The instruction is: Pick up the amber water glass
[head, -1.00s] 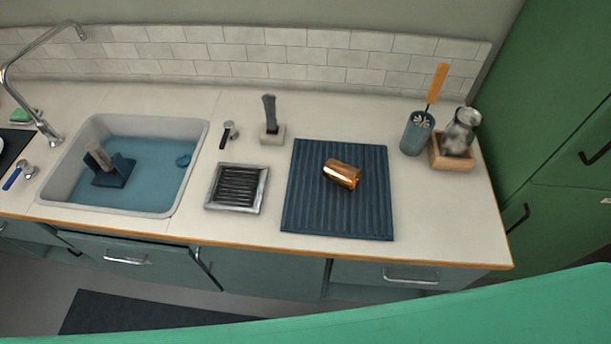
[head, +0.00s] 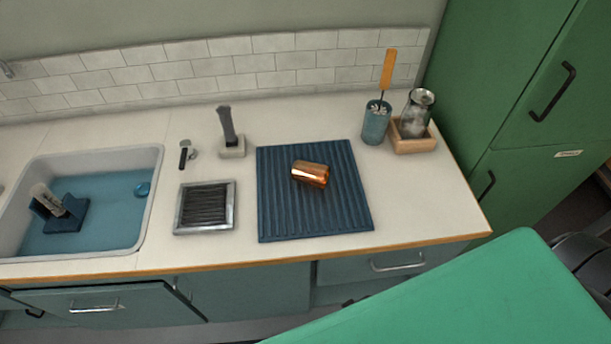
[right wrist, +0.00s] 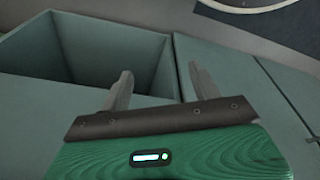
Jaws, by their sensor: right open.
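The amber glass (head: 311,174) is a shiny copper-coloured tumbler lying on its side on the ribbed dark blue mat (head: 275,215), right of the sink in the head view. My right gripper (right wrist: 160,85) shows in the right wrist view with its two fingers apart and nothing between them. It faces teal cabinet fronts and an open drawer or bin (right wrist: 60,45), and the glass is not in that view. Neither gripper shows in the head view.
A sink (head: 150,200) with blue water is at the left. A drain grate (head: 228,215) and a grey brush in a holder (head: 232,150) stand left of the mat. A blue cup with an orange-handled brush (head: 375,125) and a jar in a wooden tray (head: 415,145) stand at the back right.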

